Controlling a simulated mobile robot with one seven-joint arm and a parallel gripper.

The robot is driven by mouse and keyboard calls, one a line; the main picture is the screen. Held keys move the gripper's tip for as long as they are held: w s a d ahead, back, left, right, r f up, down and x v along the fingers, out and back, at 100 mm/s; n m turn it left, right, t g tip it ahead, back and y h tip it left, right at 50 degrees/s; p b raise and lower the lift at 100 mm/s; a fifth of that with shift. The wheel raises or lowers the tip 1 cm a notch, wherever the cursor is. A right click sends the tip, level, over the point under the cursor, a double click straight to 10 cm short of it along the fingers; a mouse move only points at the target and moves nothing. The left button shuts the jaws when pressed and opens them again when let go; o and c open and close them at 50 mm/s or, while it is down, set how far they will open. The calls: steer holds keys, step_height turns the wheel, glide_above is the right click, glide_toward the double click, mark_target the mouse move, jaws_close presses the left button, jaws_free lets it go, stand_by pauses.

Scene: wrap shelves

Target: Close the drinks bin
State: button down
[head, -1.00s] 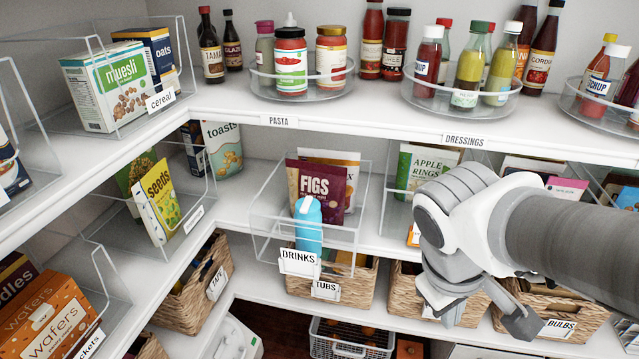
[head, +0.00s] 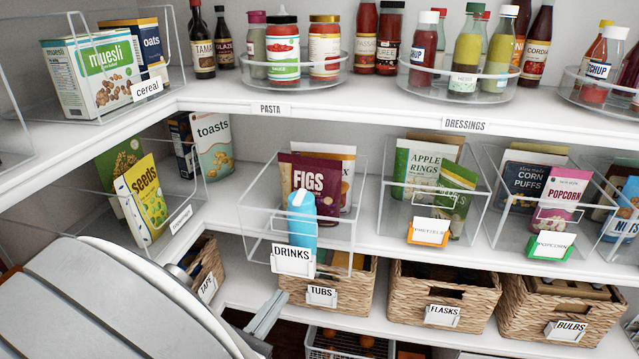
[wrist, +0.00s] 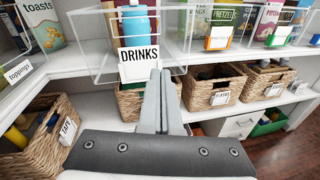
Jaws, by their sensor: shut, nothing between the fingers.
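The drinks bin (head: 262,233) is a clear bin on the middle shelf, and it juts out past the shelf's front edge. It holds a blue bottle (head: 302,219) at its front and a FIGS pouch (head: 305,186) behind. Its white DRINKS label (head: 292,261) hangs on the front wall. My gripper (head: 278,303) is below and a little left of the label in the head view. In the wrist view my gripper (wrist: 161,75) is shut and empty, its fingertips just right of the DRINKS label (wrist: 140,64); I cannot tell whether they touch the bin.
Woven baskets stand below, including the TUBS basket (head: 325,287) under the drinks bin and the TAPE basket (head: 207,270) to its left. A clear bin with Apple Rings (head: 395,215) stands to the right. Bottles on turntables (head: 460,85) fill the shelf above.

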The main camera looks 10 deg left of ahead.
mark_target(279, 250)
steer(key=s+a+f+n+t+y, duration=0.1)
steer(key=s+a+f+n+y, duration=0.15)
steer(key=a, duration=0.25)
steer(key=shift+n, duration=0.35)
steer(key=w+b, duration=0.1)
steer(key=w, duration=0.3)
steer(key=w+d, duration=0.1)
steer(key=w, duration=0.4)
steer(key=w+b, duration=0.1)
steer(key=w, duration=0.4)
steer(key=shift+d+r+b, duration=0.3)
steer(key=shift+d+b, duration=0.05)
steer(key=shift+d, duration=0.05)
steer(key=shift+w, duration=0.3)
steer(key=shift+w, duration=0.1)
steer(key=w, duration=0.5)
steer(key=w+d, duration=0.1)
steer(key=w, duration=0.5)
steer(key=w+d, duration=0.1)
steer(key=w, duration=0.4)
steer(key=shift+w, duration=0.3)
steer(key=shift+w+r, duration=0.1)
steer(key=shift+r, duration=0.05)
steer(key=shift+w+d+r+t, duration=0.1)
steer(key=shift+r+t, duration=0.1)
steer(key=shift+t, duration=0.1)
